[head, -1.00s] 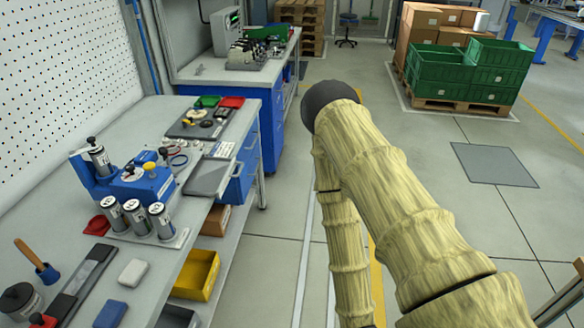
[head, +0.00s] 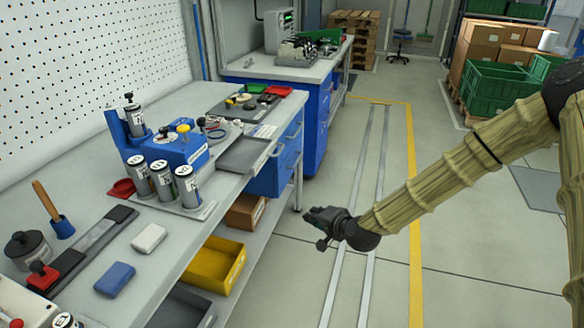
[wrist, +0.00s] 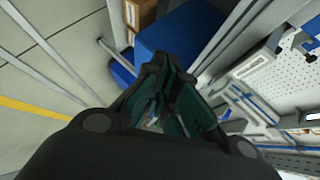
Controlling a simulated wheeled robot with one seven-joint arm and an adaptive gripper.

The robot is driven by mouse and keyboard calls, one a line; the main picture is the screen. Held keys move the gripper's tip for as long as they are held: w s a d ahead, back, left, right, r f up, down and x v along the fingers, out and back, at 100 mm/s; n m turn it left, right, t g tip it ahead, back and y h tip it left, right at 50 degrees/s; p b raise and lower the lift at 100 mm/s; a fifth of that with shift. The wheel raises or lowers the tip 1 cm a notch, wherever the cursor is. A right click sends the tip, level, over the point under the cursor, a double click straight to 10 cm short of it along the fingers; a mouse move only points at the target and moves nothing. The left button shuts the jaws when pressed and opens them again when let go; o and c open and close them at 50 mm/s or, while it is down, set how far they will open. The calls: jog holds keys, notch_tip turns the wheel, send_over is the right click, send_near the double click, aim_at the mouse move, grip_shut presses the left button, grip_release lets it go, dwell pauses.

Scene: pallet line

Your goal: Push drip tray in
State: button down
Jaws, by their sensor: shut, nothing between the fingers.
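The grey drip tray (head: 248,155) is a flat, shallow tray on the right part of the workbench, right of the blue machine (head: 170,150). It sticks out over the front edge of the bench, above a blue drawer unit (head: 270,178). My gripper (head: 318,216) is in front of the bench, right of and lower in the picture than the tray, and apart from it. In the wrist view my gripper (wrist: 160,62) has its dark fingers together and empty. I cannot make out the tray in the wrist view.
Several labelled cans (head: 163,180) stand in front of the blue machine. A yellow bin (head: 214,265) and a cardboard box (head: 246,210) sit on the shelf below. A second bench (head: 290,72) stands behind.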

jog(key=w+d+r+m+t+y+b, duration=0.1)
jog(key=w+d+r+m+t+b, duration=0.2)
jog(key=w+r, duration=0.85)
jog(key=w+a+p, duration=0.1)
jog(key=w+a, duration=0.7)
jog(key=a, duration=0.1)
jog(key=shift+a+f+n+t, duration=0.25)
jog(key=shift+f+n+t, duration=0.05)
jog(key=shift+f+t, duration=0.1)
jog(key=shift+w, duration=0.15)
